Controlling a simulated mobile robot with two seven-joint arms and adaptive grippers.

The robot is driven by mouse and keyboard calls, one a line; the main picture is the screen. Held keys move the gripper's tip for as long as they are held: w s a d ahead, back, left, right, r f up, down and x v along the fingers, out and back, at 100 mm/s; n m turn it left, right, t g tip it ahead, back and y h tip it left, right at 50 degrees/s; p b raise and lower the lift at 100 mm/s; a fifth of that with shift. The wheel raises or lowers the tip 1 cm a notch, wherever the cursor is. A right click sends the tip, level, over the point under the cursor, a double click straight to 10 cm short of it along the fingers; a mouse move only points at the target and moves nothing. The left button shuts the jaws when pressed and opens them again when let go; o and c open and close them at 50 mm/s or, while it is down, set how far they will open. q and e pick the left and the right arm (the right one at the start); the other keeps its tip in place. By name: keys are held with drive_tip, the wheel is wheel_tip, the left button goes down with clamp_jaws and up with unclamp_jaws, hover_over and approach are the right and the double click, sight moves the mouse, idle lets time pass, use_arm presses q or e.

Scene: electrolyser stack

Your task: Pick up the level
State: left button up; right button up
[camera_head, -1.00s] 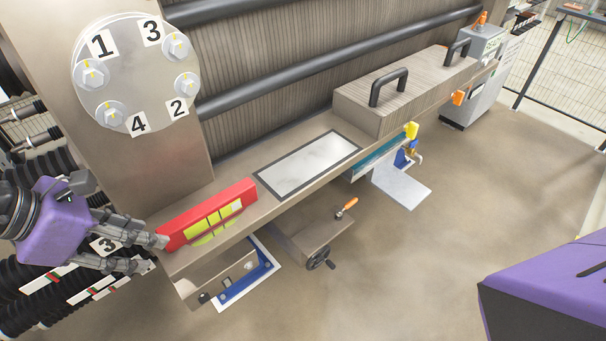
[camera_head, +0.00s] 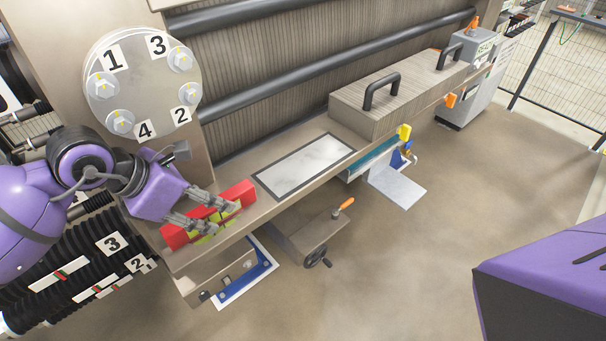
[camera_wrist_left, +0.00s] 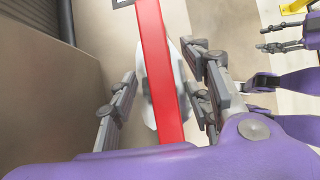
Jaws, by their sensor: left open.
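The level is a red bar with yellow-green windows (camera_head: 240,193) lying along the front ledge of the stack, left of the pale framed plate. My left gripper (camera_head: 214,214) is open over the level, its two fingers reaching across it and hiding part of its middle. In the left wrist view the level (camera_wrist_left: 163,70) runs upright in the picture between the spread fingers (camera_wrist_left: 160,100), with a gap on either side. A second gripper, seemingly my right one (camera_wrist_left: 275,38), shows small at the upper right edge of that view.
The framed plate (camera_head: 305,166) is set in the ledge right of the level. A box with black handles (camera_head: 355,105) stands farther right. A vise-like block with a handwheel (camera_head: 308,240) sits below the ledge. A numbered round flange (camera_head: 140,85) is above left. Open floor lies right.

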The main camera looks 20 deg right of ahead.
use_arm(q)
drive_tip(key=shift+w+d+f, duration=0.1)
drive_tip(key=shift+d+f, duration=0.2)
drive_tip(key=shift+f, duration=0.25)
clamp_jaws()
drive_tip(key=shift+r, duration=0.1)
